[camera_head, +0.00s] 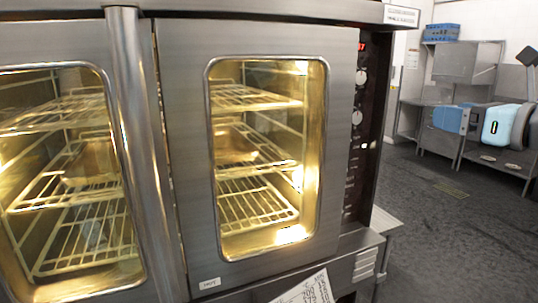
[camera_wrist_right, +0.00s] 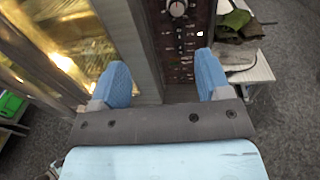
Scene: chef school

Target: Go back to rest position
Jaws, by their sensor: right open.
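My right gripper (camera_head: 452,117) shows at the right of the head view, with its pale blue body (camera_head: 500,126) behind the blue fingers. In the right wrist view its two blue fingers (camera_wrist_right: 164,84) stand wide apart with nothing between them. Beyond them is the edge of a steel oven (camera_head: 180,150) and its dark control panel (camera_wrist_right: 183,50). In the head view the gripper is to the right of the oven, apart from it. My left gripper is not in view.
The oven's doors are shut, with lit racks (camera_head: 255,203) behind glass and a vertical handle (camera_head: 135,130). A steel table (camera_head: 505,165) and a blue crate (camera_head: 441,32) stand at the back right. Grey floor (camera_head: 440,240) at right is clear. A pale ledge (camera_wrist_right: 250,70) bears dark green items (camera_wrist_right: 235,27).

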